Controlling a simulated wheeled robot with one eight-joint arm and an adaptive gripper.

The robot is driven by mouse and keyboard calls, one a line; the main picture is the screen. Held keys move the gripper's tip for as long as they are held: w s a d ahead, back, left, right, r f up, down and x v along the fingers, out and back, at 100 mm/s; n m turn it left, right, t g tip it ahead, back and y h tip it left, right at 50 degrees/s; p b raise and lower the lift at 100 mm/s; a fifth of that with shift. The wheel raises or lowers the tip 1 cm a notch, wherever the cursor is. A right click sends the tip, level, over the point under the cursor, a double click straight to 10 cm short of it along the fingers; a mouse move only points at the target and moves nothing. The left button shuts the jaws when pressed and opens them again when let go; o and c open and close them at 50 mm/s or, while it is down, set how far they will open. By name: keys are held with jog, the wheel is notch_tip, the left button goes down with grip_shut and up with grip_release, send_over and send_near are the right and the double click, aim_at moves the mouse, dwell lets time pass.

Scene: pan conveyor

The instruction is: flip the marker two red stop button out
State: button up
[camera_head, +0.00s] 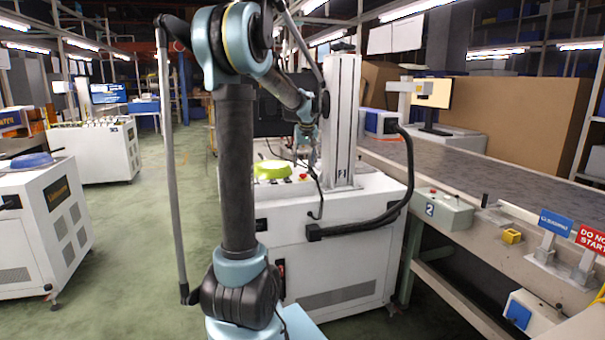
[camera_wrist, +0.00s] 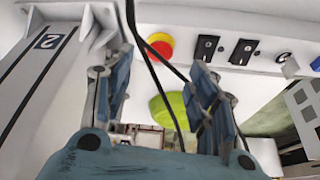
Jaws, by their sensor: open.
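In the wrist view, a red stop button on a yellow base (camera_wrist: 159,46) sits on a white panel, close to a column with a "2" label (camera_wrist: 48,41). My gripper (camera_wrist: 160,72) is open and empty, with the button visible beyond and between its fingers. In the head view, my gripper (camera_head: 312,155) hangs over the white machine (camera_head: 335,235), where a small red button (camera_head: 303,177) shows beside a yellow-green round thing (camera_head: 271,169). A separate grey box with a "2" label (camera_head: 430,209) stands on the conveyor edge and has small red tops.
Black switches (camera_wrist: 206,47) sit beside the button on the panel. A white column (camera_head: 343,120) rises from the machine close to my gripper. A black curved handle (camera_head: 405,185) juts from its right side. The conveyor (camera_head: 460,170) runs to the right.

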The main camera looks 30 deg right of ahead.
aim_at(303, 175)
jog(key=shift+x, duration=3.1)
jog(key=shift+r, duration=0.1)
